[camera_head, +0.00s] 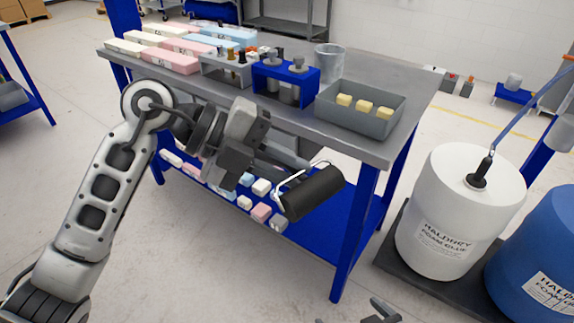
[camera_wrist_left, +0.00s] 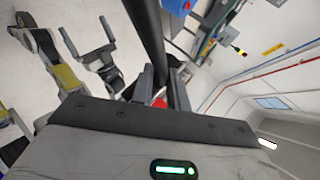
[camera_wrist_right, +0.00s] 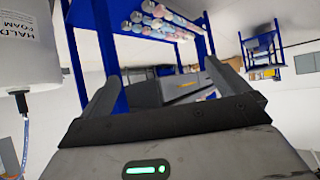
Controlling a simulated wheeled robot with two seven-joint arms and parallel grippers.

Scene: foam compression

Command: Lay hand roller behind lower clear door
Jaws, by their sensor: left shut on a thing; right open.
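The hand roller (camera_head: 314,192) has a dark cylinder on a pale wire frame. My left gripper (camera_head: 272,160) is shut on it and holds it in the air in front of the workbench's right half. In the left wrist view a dark rod-like part of the roller (camera_wrist_left: 148,40) rises from between the fingers of my left gripper (camera_wrist_left: 160,90). My right gripper (camera_head: 372,317) shows only partly at the bottom edge of the head view. In the right wrist view my right gripper (camera_wrist_right: 160,85) is open and empty. I cannot make out a clear door in any view.
The workbench (camera_head: 408,130) carries foam blocks (camera_head: 170,60), tool holders (camera_head: 285,80) and a grey tray (camera_head: 375,118) with yellow pieces. Its blue lower shelf (camera_head: 325,222) holds small blocks. A white drum (camera_head: 455,215) and a blue drum (camera_head: 545,245) stand at the right.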

